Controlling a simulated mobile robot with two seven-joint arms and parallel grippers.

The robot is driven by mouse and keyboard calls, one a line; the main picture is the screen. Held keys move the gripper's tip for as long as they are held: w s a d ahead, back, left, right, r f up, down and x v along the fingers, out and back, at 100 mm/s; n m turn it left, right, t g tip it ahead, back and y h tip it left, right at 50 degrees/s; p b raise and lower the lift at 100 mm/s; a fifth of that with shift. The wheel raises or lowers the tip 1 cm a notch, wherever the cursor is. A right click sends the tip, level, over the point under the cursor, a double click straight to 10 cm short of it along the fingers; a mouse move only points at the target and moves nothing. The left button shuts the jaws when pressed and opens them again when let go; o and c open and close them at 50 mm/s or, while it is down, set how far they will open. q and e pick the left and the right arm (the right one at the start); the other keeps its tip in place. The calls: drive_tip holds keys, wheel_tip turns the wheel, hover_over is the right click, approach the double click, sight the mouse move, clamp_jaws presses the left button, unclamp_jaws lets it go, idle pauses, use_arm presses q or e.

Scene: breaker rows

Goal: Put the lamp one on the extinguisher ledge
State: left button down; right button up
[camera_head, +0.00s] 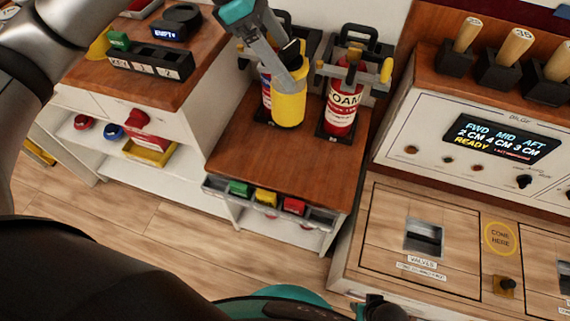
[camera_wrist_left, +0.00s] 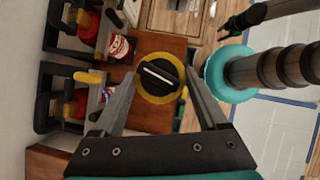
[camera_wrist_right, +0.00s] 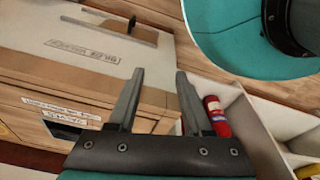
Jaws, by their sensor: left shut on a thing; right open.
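The lamp (camera_head: 288,108), a yellow cylinder with a black top, is upright in the grip of my left gripper (camera_head: 290,72). In the left wrist view the lamp (camera_wrist_left: 146,92) shows from above as a yellow ring around a black cap with a white bar, between the fingers. The extinguisher ledge (camera_head: 285,162) is the wooden top under it. I cannot tell whether the lamp's base touches the wood. The lamp partly hides one extinguisher (camera_head: 265,85); a red FOAM extinguisher (camera_head: 341,108) stands to its right. My right gripper (camera_wrist_right: 156,88) is open and empty.
Small green, yellow and red items (camera_head: 265,197) sit in a tray on the ledge's front edge. The front wood of the ledge is clear. A console with a display (camera_head: 498,138) stands right. A higher counter (camera_head: 195,62) with a black number block (camera_head: 150,60) stands left.

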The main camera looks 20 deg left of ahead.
use_arm(q)
drive_tip(key=n+b, duration=0.1)
drive_tip(key=w+n+t, duration=0.1)
drive_tip(key=n, duration=0.1)
drive_tip(key=shift+w+a+f+t+y+b, duration=0.1)
drive_tip(key=shift+f+t+y+b, duration=0.2)
drive_tip(key=shift+f+b, duration=0.1)
drive_tip(key=n, duration=0.1)
drive_tip(key=n+b, duration=0.1)
drive_tip(key=w+n+t, duration=0.1)
drive_tip(key=shift+a+f+y, duration=0.1)
drive_tip(key=shift+a+y, duration=0.15)
drive_tip(key=shift+y, duration=0.15)
wheel_tip(320, 180, down, 20)
drive_tip(key=n+b, duration=0.2)
drive_tip(key=b, duration=0.7)
drive_tip(key=shift+w+a+t+y, duration=0.3)
drive_tip(key=shift+w+t+y, duration=0.1)
use_arm(e)
drive_tip(key=w+r+t, duration=0.1)
drive_tip(key=w+r, duration=0.2)
drive_tip(key=r, duration=0.4)
drive_tip(key=w+a+r+t, duration=0.1)
drive_tip(key=w+r, duration=0.3)
drive_tip(key=r, duration=0.4)
drive_tip(key=shift+w+a+t, duration=0.2)
drive_tip(key=shift+a+t, duration=0.05)
drive_tip(key=shift+t, duration=0.15)
